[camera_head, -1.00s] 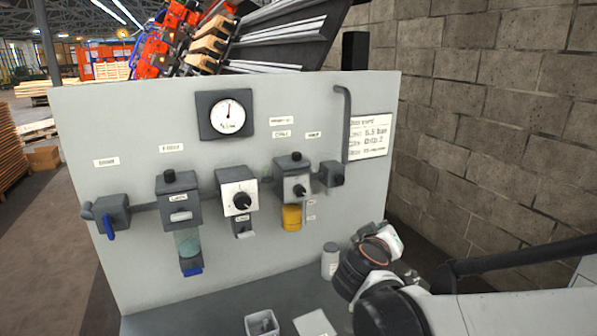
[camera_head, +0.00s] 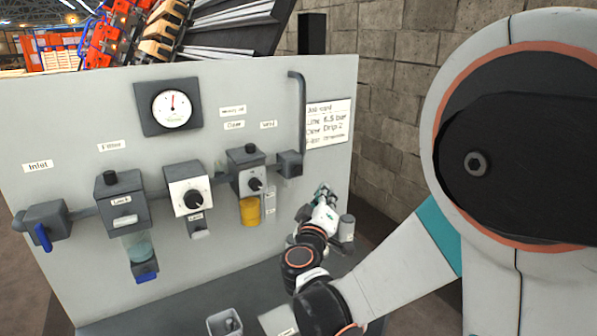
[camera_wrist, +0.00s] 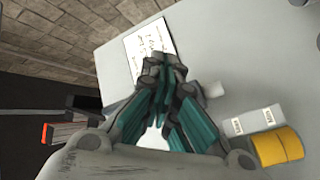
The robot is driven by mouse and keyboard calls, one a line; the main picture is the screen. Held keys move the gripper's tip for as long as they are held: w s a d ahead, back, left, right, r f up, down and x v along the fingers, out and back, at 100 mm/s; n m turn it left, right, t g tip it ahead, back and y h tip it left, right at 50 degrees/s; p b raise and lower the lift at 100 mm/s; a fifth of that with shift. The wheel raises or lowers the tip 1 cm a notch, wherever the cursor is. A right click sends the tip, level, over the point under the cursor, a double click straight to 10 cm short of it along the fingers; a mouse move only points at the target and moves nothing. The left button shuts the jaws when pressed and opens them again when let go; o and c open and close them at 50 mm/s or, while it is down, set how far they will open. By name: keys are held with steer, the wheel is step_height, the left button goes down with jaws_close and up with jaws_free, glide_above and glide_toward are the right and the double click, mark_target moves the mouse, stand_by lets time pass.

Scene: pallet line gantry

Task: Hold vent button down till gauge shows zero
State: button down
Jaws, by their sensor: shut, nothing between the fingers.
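The round gauge (camera_head: 172,108) is on the upper panel in the head view. Its needle points roughly straight up, and the scale figures are too small to read. No button's label can be read as vent. A dark knob (camera_head: 109,177) tops the filter unit, and another (camera_head: 250,148) tops the unit with the yellow bowl. My gripper (camera_head: 324,193) is low at the panel's right side, right of the yellow bowl (camera_head: 250,210). In the wrist view my gripper (camera_wrist: 172,92) is shut and empty, with the yellow bowl (camera_wrist: 277,147) to its right.
A blue-handled inlet valve (camera_head: 43,236) is at the far left. A regulator (camera_head: 190,186) sits mid panel. A white job card (camera_head: 328,123) is at upper right, beside a vertical pipe (camera_head: 299,105). A grey canister (camera_head: 346,228) stands beside my gripper, and an open box (camera_head: 225,322) in front.

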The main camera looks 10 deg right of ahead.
mark_target(298, 170)
steer(key=w+a, duration=0.2)
steer(key=w, duration=0.6)
steer(key=shift+w+a, duration=0.15)
steer(key=shift+a, duration=0.2)
steer(key=shift+w, duration=0.1)
stand_by(1.2)
steer(key=shift+w+a, duration=0.15)
steer(key=shift+w, duration=0.15)
steer(key=shift+w+a, duration=0.2)
steer(key=shift+w, duration=0.35)
stand_by(4.7)
